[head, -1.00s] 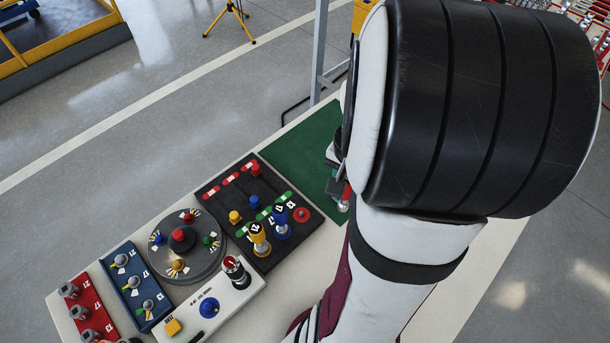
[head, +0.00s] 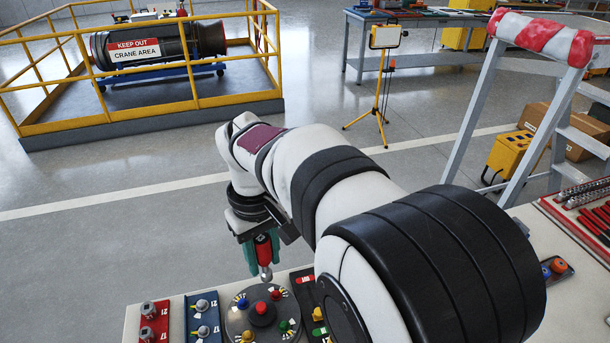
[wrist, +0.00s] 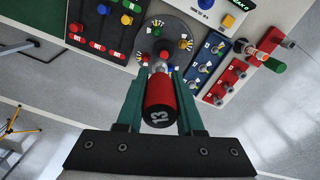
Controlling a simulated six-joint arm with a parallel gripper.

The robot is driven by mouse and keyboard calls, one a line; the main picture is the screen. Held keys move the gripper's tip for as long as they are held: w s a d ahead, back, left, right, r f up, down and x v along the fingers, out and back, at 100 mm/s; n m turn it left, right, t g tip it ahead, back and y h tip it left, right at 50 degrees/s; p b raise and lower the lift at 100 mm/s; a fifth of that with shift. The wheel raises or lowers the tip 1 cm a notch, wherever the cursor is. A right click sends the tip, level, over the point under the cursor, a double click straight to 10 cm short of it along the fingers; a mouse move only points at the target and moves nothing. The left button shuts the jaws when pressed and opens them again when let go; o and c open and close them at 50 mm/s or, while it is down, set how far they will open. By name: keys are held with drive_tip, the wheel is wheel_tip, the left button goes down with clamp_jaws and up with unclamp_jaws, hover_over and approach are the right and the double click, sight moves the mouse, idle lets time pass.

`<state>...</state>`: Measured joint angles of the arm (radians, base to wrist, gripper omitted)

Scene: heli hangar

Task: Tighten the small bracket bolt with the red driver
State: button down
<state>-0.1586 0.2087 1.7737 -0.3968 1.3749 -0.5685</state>
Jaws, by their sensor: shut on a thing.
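My gripper (head: 263,262) is shut on the red driver (head: 264,248), one green finger on each side. In the wrist view the driver (wrist: 159,112) shows its end marked 13, its metal tip pointing away from the camera. In that view the tip appears in line with the edge of the round grey plate (wrist: 172,24). In the head view it hangs just above the plate (head: 238,325); contact cannot be told. A blue panel (wrist: 209,68) with small bolts and a red panel (wrist: 226,86) with bigger bolts lie beside the plate. I cannot tell which bolt is the bracket bolt.
A black board (wrist: 91,27) with coloured pegs lies on the plate's other side. A white panel (wrist: 226,9) has a yellow button. A green-handled tool (wrist: 268,58) is by the red panel. A stepladder (head: 470,120) and fenced platform (head: 150,125) stand beyond the bench.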

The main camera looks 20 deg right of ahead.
drive_tip(key=shift+s+a+f+n, duration=0.75)
drive_tip(key=shift+a+f+n, duration=0.9)
drive_tip(key=shift+a+f, duration=0.95)
drive_tip(key=shift+s+a+f+n, duration=0.75)
drive_tip(key=shift+a+f+n, duration=0.85)
drive_tip(key=shift+a+f, duration=1)
drive_tip(key=shift+s+a+f+n, duration=0.75)
drive_tip(key=shift+a+f+n, duration=0.9)
drive_tip(key=shift+a+f, duration=0.95)
drive_tip(key=shift+d+f, duration=0.15)
drive_tip(key=shift+f, duration=1)
drive_tip(key=c, duration=1.1)
unclamp_jaws()
clamp_jaws()
